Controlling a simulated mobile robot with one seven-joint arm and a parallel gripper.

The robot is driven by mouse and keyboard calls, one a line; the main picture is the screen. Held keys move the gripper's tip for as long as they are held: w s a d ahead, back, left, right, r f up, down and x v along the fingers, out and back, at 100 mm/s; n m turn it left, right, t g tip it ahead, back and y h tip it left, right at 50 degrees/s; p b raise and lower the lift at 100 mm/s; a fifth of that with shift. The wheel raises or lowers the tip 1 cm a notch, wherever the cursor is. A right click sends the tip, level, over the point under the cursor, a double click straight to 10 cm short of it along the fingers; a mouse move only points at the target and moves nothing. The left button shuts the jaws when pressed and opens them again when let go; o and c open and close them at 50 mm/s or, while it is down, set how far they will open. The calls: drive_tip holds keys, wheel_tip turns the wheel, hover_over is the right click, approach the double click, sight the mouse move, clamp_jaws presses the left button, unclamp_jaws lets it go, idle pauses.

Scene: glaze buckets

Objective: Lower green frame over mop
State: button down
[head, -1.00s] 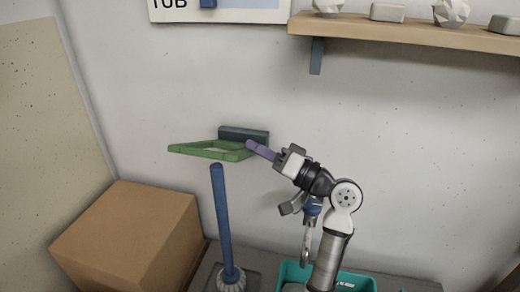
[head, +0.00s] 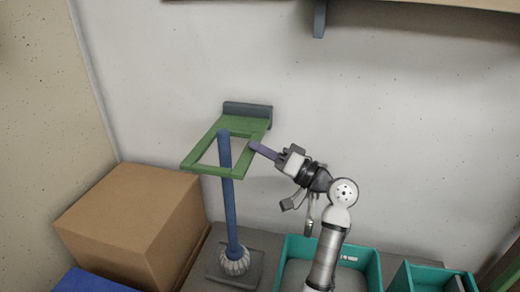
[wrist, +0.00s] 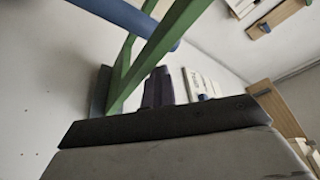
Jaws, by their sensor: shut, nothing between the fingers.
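The green frame (head: 256,127) juts out from a dark wall bracket (head: 247,110), its opening facing up. The mop's blue handle (head: 230,205) stands upright, and its top end shows within the frame's opening in the head view. Its white head (head: 234,261) rests on a dark square base. My gripper (head: 256,148) is shut and empty, its purple fingertips at the frame's right bar; whether they touch cannot be told. In the wrist view, the purple fingers (wrist: 158,88) sit beside a green bar (wrist: 157,52), with the blue handle (wrist: 125,15) crossing at upper left.
A cardboard box (head: 140,220) stands left of the mop. A teal bin (head: 367,262) sits under my arm, with another teal bin (head: 408,280) to its right. A wooden shelf (head: 440,3) is high on the wall. The wall right of my gripper is clear.

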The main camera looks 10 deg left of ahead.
drive_tip(key=shift+f, duration=0.65)
drive_tip(key=r+v, duration=0.1)
drive_tip(key=v, duration=1.2)
drive_tip(key=shift+d, duration=0.45)
drive_tip(key=shift+s+r, duration=0.1)
drive_tip(key=shift+s, duration=0.05)
